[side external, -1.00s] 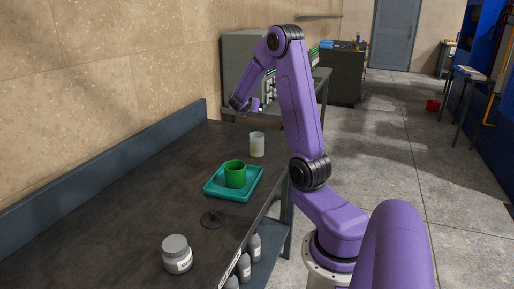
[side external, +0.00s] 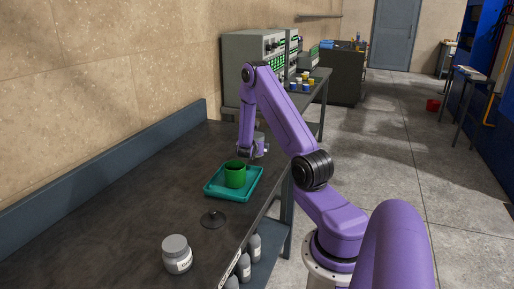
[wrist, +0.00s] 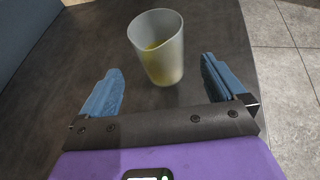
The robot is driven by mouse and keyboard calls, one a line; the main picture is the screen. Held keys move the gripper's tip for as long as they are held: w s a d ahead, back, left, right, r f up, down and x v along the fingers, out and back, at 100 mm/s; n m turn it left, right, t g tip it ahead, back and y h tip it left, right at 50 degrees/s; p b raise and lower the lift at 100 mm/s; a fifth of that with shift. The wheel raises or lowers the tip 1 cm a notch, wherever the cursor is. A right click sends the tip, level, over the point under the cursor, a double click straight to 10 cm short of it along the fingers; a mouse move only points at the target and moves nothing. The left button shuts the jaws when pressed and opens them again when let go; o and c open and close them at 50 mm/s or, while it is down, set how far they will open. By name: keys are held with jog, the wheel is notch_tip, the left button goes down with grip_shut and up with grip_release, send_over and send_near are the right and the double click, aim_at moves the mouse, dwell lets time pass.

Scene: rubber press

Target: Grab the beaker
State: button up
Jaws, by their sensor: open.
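The beaker (wrist: 157,48) is a translucent, frosted cup with something yellowish low inside. It stands upright on the dark bench in the wrist view. My gripper (wrist: 162,66) is open, with its two blue fingers apart and nothing held. The beaker shows ahead of the gap between the fingers, with its lower part between them in the picture. No contact shows. In the side external view my gripper (side external: 252,151) is low over the bench, and my arm hides most or all of the beaker there.
A small dark round stand (side external: 213,219) and a grey lidded jar (side external: 176,254) are nearer the camera. The bench's left part is clear.

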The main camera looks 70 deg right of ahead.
jog(key=shift+d+f, duration=0.1)
jog(key=shift+f, duration=0.65)
jog(key=shift+r+x, duration=0.1)
jog(key=shift+x, duration=1.7)
jog(key=shift+r+x, duration=0.15)
jog(key=shift+x, duration=1.65)
jog(key=shift+d, duration=0.15)
jog(key=shift+c, duration=0.3)
jog(key=c, duration=1)
jog(key=shift+c, duration=0.4)
jog(key=shift+r, duration=0.15)
